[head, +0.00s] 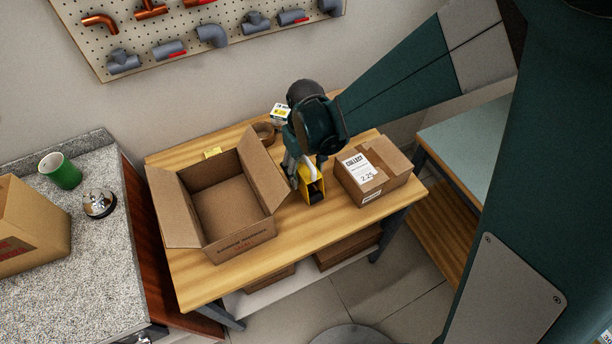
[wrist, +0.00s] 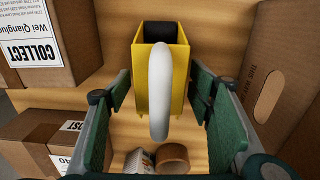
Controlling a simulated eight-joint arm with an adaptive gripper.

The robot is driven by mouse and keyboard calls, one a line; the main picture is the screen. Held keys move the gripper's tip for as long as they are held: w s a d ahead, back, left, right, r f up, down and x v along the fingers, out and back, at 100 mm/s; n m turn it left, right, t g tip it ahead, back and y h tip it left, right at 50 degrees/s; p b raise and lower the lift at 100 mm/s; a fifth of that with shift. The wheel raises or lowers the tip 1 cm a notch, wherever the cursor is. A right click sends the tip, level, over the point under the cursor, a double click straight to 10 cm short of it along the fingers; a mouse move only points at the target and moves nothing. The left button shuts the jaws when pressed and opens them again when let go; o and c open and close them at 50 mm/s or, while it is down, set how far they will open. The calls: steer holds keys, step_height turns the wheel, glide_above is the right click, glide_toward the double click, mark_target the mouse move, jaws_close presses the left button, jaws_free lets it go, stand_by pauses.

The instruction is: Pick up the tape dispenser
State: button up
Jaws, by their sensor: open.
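The tape dispenser (head: 313,189) is yellow with a white curved handle and a dark part at one end. It stands on the wooden table (head: 290,238) between an open carton and a closed parcel. My gripper (head: 306,172) is just above it and hides part of it in the head view. In the wrist view the dispenser (wrist: 177,95) lies between my gripper's (wrist: 160,92) two green fingers, with its handle pointing towards the camera. The fingers are open, with a visible gap on each side of the handle. I cannot tell the exact height of the fingertips.
The open carton (head: 238,241) stands close on the left, one flap leaning towards my gripper. The closed parcel (head: 381,178) with a COLLECT label is close on the right. A brown tape roll (head: 265,132) and a small label item (head: 280,111) are behind. The table's front strip is clear.

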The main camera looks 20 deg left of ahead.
steer(key=shift+f, duration=1.8)
steer(key=shift+c, duration=0.6)
steer(key=c, duration=1.1)
